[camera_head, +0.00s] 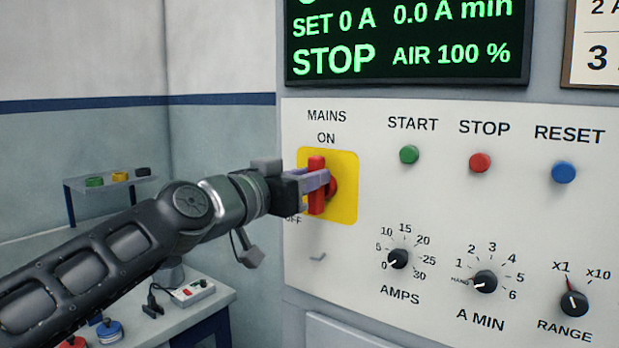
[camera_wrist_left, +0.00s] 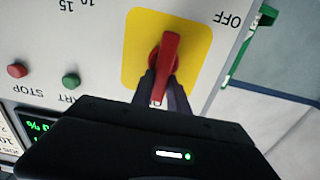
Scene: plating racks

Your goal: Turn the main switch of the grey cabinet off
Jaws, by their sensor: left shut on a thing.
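The main switch is a red handle (camera_head: 316,185) on a yellow plate (camera_head: 343,207), under the words MAINS and ON on the pale front panel of the grey cabinet (camera_head: 430,330). The handle stands upright, pointing at ON; OFF is printed at the plate's lower left. My left gripper (camera_head: 318,181) comes in from the left and is shut on the red handle. In the left wrist view, the gripper's fingers (camera_wrist_left: 165,90) lie on both sides of the red handle (camera_wrist_left: 168,52), and OFF is readable beside the yellow plate (camera_wrist_left: 138,40). My right gripper is not in view.
Green START (camera_head: 409,155), red STOP (camera_head: 480,163) and blue RESET (camera_head: 564,172) buttons sit right of the switch, with several black knobs below. A green-lettered display (camera_head: 405,40) reads STOP above. A bench (camera_head: 215,308) and small shelf (camera_head: 100,183) stand at left.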

